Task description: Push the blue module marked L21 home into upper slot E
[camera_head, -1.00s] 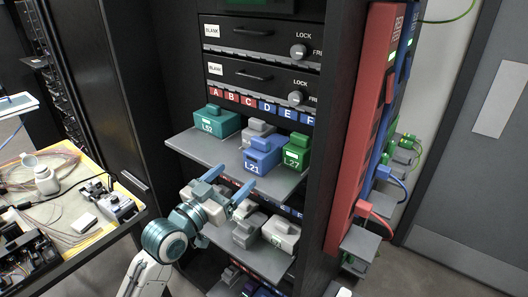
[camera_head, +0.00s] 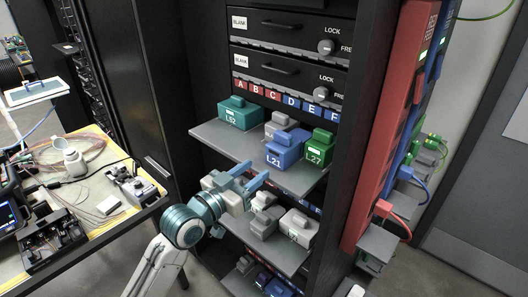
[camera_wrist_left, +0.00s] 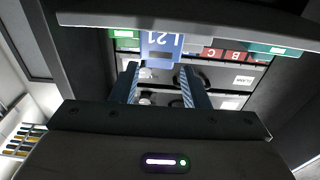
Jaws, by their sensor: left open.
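The blue module marked L21 (camera_head: 281,151) sits on the upper shelf (camera_head: 222,141), towards its front, below the row of slot letters with E (camera_head: 308,105). In the left wrist view the L21 label face (camera_wrist_left: 162,45) shows upside down, ahead of and between my fingers. My left gripper (camera_head: 253,176) is open and empty, in front of the shelf's front edge, to the lower left of L21. Its two blue fingers also show in the left wrist view (camera_wrist_left: 157,72). They appear apart from the module. My right gripper is not in view.
The green module L27 (camera_head: 319,148) stands close on the right of L21, and a grey module (camera_head: 280,121) is at its upper left. The teal module L52 (camera_head: 240,113) is farther left. A lower shelf (camera_head: 284,259) holds several grey modules. A cluttered workbench (camera_head: 100,228) stands at left.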

